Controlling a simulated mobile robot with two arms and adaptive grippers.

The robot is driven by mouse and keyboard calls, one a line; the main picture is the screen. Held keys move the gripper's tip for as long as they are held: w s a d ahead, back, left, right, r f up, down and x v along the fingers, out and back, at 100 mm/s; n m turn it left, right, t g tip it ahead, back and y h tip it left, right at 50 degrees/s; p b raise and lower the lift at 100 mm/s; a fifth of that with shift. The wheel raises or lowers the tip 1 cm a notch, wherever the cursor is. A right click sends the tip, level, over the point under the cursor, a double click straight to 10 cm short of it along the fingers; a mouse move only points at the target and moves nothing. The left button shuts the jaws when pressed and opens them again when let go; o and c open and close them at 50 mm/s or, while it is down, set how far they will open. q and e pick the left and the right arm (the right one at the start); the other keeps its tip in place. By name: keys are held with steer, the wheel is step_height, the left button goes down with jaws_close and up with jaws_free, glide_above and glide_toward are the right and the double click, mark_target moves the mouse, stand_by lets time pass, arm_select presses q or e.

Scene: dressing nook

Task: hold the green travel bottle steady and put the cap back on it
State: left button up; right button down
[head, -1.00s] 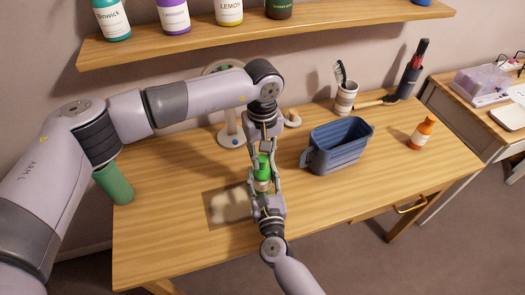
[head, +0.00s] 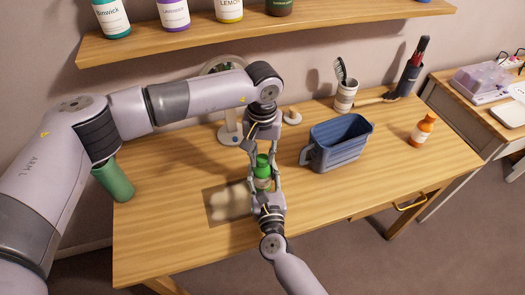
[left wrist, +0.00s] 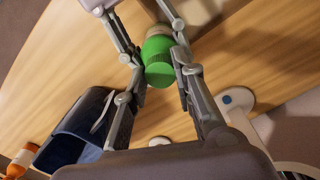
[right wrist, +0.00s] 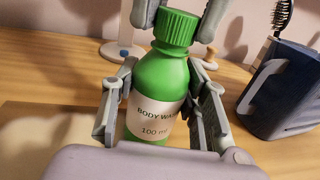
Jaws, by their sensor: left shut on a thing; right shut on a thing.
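The ribbed green cap (right wrist: 176,27) sits upright on top of the bottle, with no clear gap showing. My left gripper (head: 263,155) comes from above and is shut on the cap, which shows between its fingers in the left wrist view (left wrist: 158,62). Whether the cap is screwed tight cannot be told.
A pale mat (head: 228,204) lies left of the bottle. A blue caddy (head: 340,146) stands to the right, an orange bottle (head: 421,131) beyond it. A round mirror's stand (head: 229,127) and a brush cup (head: 346,96) are behind. A green tumbler (head: 114,182) is at left.

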arm_select(q)
steer(key=m, duration=0.8)
steer(key=o, duration=0.7)
steer(key=shift+r, duration=2.25)
steer(key=shift+c, duration=0.5)
